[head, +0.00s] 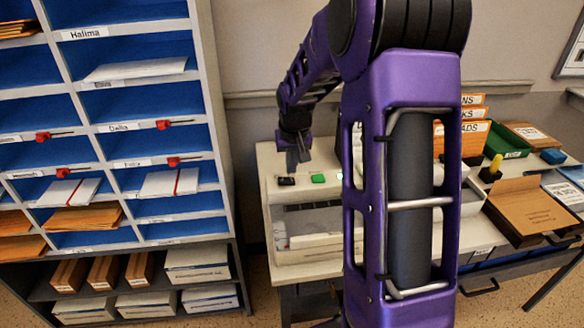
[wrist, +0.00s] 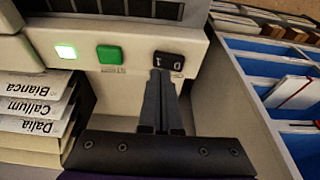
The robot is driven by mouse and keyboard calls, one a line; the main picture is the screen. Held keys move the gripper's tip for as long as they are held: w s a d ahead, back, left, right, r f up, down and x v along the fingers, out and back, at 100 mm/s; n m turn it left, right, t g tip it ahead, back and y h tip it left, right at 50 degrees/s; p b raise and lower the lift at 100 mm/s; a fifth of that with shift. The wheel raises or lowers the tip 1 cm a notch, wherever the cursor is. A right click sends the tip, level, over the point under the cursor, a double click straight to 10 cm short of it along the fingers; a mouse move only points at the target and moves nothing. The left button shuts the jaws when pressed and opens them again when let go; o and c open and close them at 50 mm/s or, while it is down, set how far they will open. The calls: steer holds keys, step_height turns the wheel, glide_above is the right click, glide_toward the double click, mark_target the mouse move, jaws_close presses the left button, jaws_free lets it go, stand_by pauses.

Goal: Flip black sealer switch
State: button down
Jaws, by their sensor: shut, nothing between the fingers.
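The black sealer switch (wrist: 168,59) is a small rocker with pale marks on its two halves, set in the cream panel of the sealer (wrist: 135,85). In the head view the switch (head: 286,181) sits on the machine's top left, just below my gripper (head: 296,162). In the wrist view my gripper (wrist: 160,75) is shut and empty, its fingertips at the near edge of the switch. I cannot tell whether they touch it. A green button (wrist: 110,54) is beside the switch, and a glowing green lamp (wrist: 65,51) is beyond that.
A blue pigeonhole shelf (head: 205,130) stands to the left of the machine. Labelled trays (wrist: 30,110) lie to the left in the wrist view. A table with a brown box (head: 530,208) and a green tray (head: 506,141) is to the right. My arm hides part of the machine.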

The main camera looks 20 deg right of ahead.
steer(key=d+p+v, duration=0.1)
steer(key=d+v, duration=0.1)
steer(key=v, duration=0.9)
steer(key=shift+r, duration=0.3)
steer(key=shift+s+d, duration=0.1)
steer(key=shift+s, duration=0.05)
